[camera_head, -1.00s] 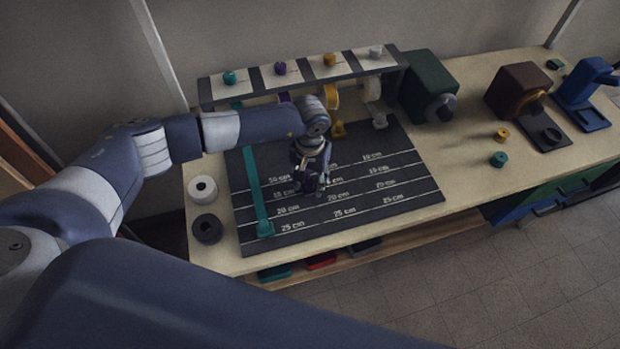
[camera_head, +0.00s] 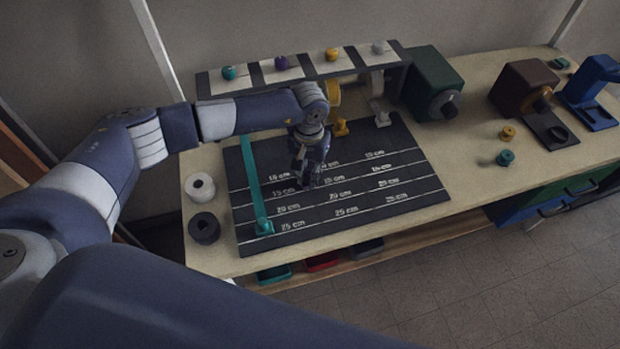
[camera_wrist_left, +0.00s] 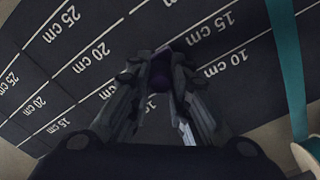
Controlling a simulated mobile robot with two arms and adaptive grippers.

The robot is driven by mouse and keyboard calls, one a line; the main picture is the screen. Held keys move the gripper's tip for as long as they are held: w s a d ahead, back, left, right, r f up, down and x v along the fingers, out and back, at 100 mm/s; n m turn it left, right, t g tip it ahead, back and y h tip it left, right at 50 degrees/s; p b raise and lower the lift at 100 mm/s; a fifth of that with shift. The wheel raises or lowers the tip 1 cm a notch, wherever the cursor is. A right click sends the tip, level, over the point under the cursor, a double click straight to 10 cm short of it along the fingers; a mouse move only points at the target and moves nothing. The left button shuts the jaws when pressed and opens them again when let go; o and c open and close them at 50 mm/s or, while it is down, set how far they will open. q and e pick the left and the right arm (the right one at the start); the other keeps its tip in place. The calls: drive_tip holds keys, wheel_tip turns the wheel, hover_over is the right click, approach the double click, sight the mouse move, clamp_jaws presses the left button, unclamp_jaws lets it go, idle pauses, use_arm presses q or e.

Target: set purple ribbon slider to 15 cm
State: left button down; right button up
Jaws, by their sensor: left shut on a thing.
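My left gripper (camera_head: 304,181) is low over the dark measuring mat (camera_head: 405,205), in the second column near the 15 cm line. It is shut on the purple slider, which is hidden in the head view. In the left wrist view the purple slider (camera_wrist_left: 159,76) shows between the fingers of my left gripper (camera_wrist_left: 157,85), between the 10 cm and 20 cm labels. Its exact place against the 15 cm line is hidden by the fingers. The purple ribbon is hidden behind my arm. My right gripper is not in view.
A teal ribbon (camera_head: 252,180) runs to a teal slider (camera_head: 263,227) near the 25 cm line at left. A yellow slider (camera_head: 341,127) and white slider (camera_head: 381,118) stand at the back.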

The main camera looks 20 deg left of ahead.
sight(309, 173)
use_arm(q)
drive_tip(key=c, duration=1.4)
unclamp_jaws()
drive_tip(key=shift+c, duration=0.2)
wheel_tip(309, 173, up, 12)
drive_tip(key=shift+s, duration=0.1)
